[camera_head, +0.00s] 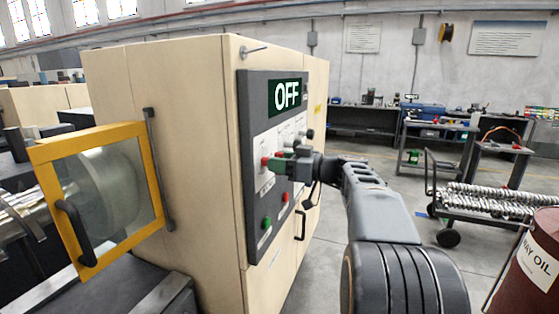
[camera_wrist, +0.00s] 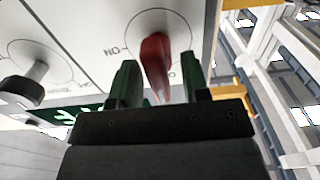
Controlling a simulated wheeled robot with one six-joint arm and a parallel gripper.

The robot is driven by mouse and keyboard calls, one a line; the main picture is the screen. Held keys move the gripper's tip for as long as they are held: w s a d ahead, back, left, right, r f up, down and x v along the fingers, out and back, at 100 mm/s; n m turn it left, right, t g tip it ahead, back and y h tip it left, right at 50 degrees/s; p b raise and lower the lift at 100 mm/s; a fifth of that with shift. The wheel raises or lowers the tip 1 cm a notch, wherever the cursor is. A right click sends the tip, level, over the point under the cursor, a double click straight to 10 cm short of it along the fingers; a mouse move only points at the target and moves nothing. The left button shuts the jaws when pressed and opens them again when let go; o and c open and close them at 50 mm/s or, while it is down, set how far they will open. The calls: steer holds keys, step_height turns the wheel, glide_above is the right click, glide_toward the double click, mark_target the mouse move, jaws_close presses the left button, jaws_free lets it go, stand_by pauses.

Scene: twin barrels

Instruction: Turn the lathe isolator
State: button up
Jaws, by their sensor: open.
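The isolator's red handle (camera_wrist: 156,62) sticks out of a round dial on the light panel in the wrist view. The letters "ON" show upside down beside the dial. My gripper (camera_wrist: 160,68) has its two green fingers on either side of the handle, with gaps visible. In the head view the red handle (camera_head: 265,161) shows at the tips of my gripper (camera_head: 275,161), on the left part of the control panel (camera_head: 246,130). A green display (camera_head: 287,96) above reads "OFF". The gripper hides part of the panel.
A black knob (camera_wrist: 22,90) stands left of the handle in the wrist view. The beige cabinet (camera_head: 180,140) carries the panel. A yellow-framed guard (camera_head: 50,155) stands at left. A trolley with metal rods (camera_head: 490,203) and an oil drum (camera_head: 535,265) stand at right.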

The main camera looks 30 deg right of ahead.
steer(key=shift+c, duration=0.4)
steer(key=c, duration=0.6)
steer(key=shift+c, duration=0.2)
steer(key=shift+f+m+b, duration=0.1)
steer(key=shift+m+b, duration=0.25)
steer(key=shift+m, duration=0.05)
steer(key=m+b, duration=0.2)
steer(key=shift+w+m, duration=0.1)
steer(key=shift+m, duration=0.3)
steer(key=m+b, duration=0.1)
steer(key=m, duration=0.4)
steer(key=shift+w+d+m, duration=0.1)
steer(key=shift+d+m, duration=0.05)
steer(key=shift+m, duration=0.15)
steer(key=m, duration=0.5)
steer(key=shift+f+m+p, duration=0.15)
steer(key=shift+m+p, duration=0.6)
steer(key=shift+m, duration=1.15)
